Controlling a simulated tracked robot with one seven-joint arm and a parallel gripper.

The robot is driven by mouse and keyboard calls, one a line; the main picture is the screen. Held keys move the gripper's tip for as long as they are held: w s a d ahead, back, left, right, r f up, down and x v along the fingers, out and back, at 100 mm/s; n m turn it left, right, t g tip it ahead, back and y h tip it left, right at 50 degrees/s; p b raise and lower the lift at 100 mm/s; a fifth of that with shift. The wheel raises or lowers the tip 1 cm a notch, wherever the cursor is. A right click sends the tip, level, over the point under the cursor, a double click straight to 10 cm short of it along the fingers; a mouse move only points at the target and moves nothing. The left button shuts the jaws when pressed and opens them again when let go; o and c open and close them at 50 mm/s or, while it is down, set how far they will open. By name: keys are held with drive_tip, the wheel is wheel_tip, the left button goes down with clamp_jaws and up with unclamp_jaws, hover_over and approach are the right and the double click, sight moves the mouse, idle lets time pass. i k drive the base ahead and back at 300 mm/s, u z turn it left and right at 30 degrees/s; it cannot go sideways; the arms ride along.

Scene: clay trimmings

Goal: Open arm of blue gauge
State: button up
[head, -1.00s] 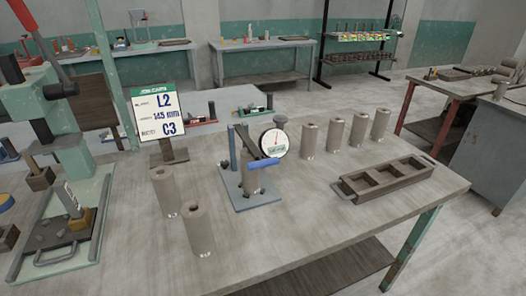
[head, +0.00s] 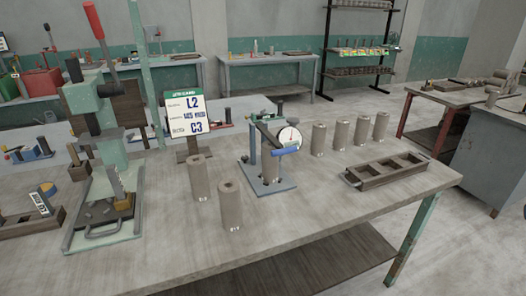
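The blue gauge (head: 273,187) stands on the workbench in the middle of the head view. It has a blue-grey base plate, an upright post and a round white dial (head: 290,138). Its arm (head: 286,152), with a blue handle, lies across the top of a clay cylinder (head: 270,168) standing on the plate. The handle points to the right. Whether the arm touches the cylinder is too small to tell. My gripper is not in view.
Two clay cylinders (head: 230,206) stand left of the gauge, and several (head: 340,135) stand to its right. A dark compartment tray (head: 388,170) lies at the right. A green press (head: 100,130) and a job card (head: 186,116) stand at the left. The front bench top is clear.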

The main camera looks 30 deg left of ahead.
sight(281, 150)
drive_tip(key=u, duration=0.35)
drive_tip(key=i, duration=0.2)
drive_tip(key=u, duration=1.2)
drive_tip(key=i, duration=0.9)
drive_tip(key=u, duration=0.55)
drive_tip(key=k, duration=0.9)
drive_tip(key=z, duration=0.1)
